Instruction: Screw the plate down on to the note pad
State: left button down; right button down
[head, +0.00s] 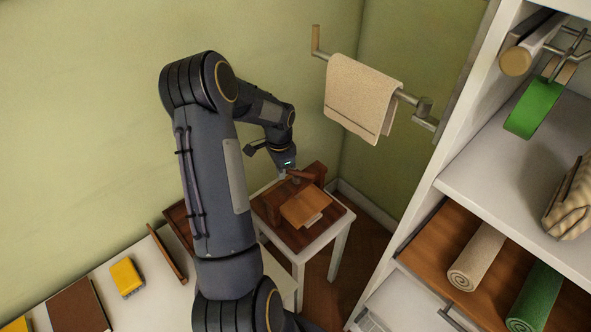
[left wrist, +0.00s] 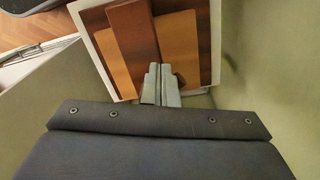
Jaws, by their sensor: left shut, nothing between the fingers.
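A wooden press (head: 311,186) stands on a small white-legged table (head: 335,218) in the corner. Its flat orange-brown plate (head: 305,209) lies level, and a pale edge of the note pad (head: 314,219) sticks out from under it. The rest of the pad is hidden. A darker wooden beam (left wrist: 135,40) crosses above the plate in the left wrist view. My left gripper (head: 288,170) is at the press, by its beam and a short bar-like part. Its fingers are together and empty in the left wrist view (left wrist: 160,72). My right gripper is out of view.
A towel (head: 361,95) hangs on a wall rail right of the press. White shelves (head: 470,180) with rolled mats stand at the right. A white surface (head: 150,290) at lower left holds a yellow object (head: 127,277) and a brown book (head: 77,306).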

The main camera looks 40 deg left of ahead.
pick_arm(q)
jog(key=shift+w+a, duration=0.65)
jog(key=shift+a, duration=0.1)
jog(key=shift+w, duration=0.1)
jog(key=shift+w+a, duration=0.2)
jog(key=shift+w, duration=0.3)
jog(key=shift+w+a, duration=0.15)
jog(key=shift+w, duration=0.3)
jog(key=shift+w+d, duration=0.1)
jog(key=shift+w, duration=1.1)
